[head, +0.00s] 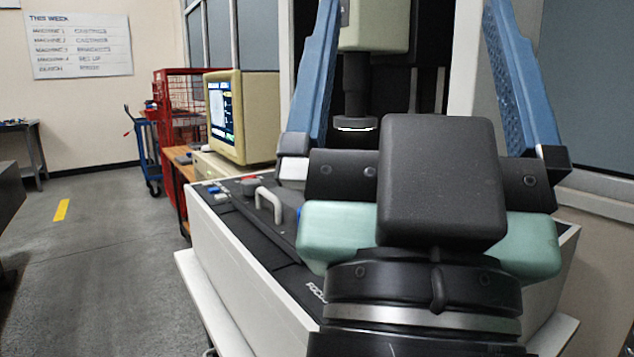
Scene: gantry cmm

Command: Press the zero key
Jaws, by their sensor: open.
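I cannot make out a zero key in the head view. A light-grey cabinet with a dark top (243,239) stands ahead of me, and white lettering (317,291) on it is partly cut off by my arm. On its far left part are small blue pieces (214,189), a red-topped piece (249,181) and a pale handle-like loop (268,206). Their markings are too small to read. My own dark and teal arm parts fill the lower right and hide much of the cabinet top. My gripper's fingers do not show.
A measuring machine with blue slanted legs (515,75) and a dark central probe column (355,95) rises behind. A cream monitor (242,115) stands left of it, near a red cage (178,105) and blue cart (145,145). Grey floor (100,270) at left is clear.

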